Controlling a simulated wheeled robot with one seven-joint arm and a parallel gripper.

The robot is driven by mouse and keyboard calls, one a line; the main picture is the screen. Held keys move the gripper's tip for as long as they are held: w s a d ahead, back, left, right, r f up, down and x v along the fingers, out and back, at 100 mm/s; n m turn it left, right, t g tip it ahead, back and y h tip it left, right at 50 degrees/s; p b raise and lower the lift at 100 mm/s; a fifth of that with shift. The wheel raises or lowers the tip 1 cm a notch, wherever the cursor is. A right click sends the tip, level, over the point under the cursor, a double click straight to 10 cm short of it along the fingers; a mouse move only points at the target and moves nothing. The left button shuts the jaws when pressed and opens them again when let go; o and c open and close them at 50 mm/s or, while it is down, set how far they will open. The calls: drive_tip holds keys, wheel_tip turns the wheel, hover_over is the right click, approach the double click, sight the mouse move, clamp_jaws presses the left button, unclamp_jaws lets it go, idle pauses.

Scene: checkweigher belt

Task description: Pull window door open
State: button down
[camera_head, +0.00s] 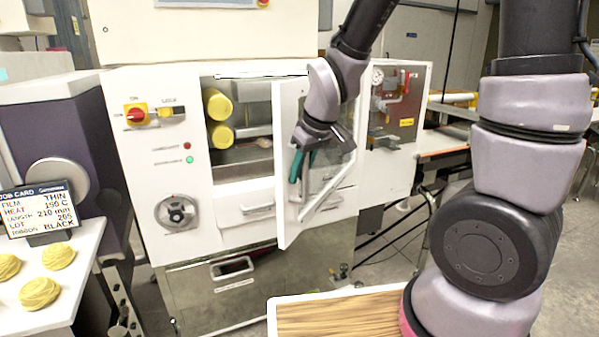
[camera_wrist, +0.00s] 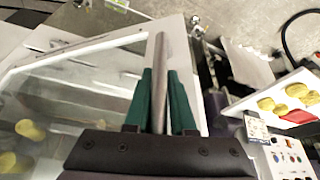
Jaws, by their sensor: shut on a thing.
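The window door (camera_head: 286,205), a white frame around a clear pane, stands partly open on the white machine's front. Its left edge is swung out toward me, leaving a gap on the left. My gripper (camera_head: 298,178) is at the door's front near that free edge. In the wrist view my gripper's green fingers (camera_wrist: 161,90) sit on both sides of a grey bar handle (camera_wrist: 162,48) and are shut on it. The door's white frame (camera_wrist: 75,47) and pane show left of the fingers. In the head view the handle is mostly hidden by my gripper.
Yellow rolls (camera_head: 218,104) sit inside the opening. A red knob (camera_head: 136,115) and a round dial (camera_head: 177,212) are on the panel left of it. A wooden-topped table (camera_head: 335,315) stands in front. A job card (camera_head: 42,208) and yellow coils are at left.

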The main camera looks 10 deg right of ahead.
drive_tip(key=c, duration=0.8)
unclamp_jaws()
drive_tip(key=shift+s+a+f, duration=0.1)
drive_tip(key=shift+s+a, duration=0.2)
drive_tip(key=shift+s, duration=0.25)
drive_tip(key=shift+w, duration=0.1)
drive_tip(key=shift+w, duration=0.1)
drive_tip(key=shift+d+r, duration=0.1)
drive_tip(key=shift+r, duration=0.2)
drive_tip(key=v, duration=1)
drive_tip(key=shift+r, duration=0.15)
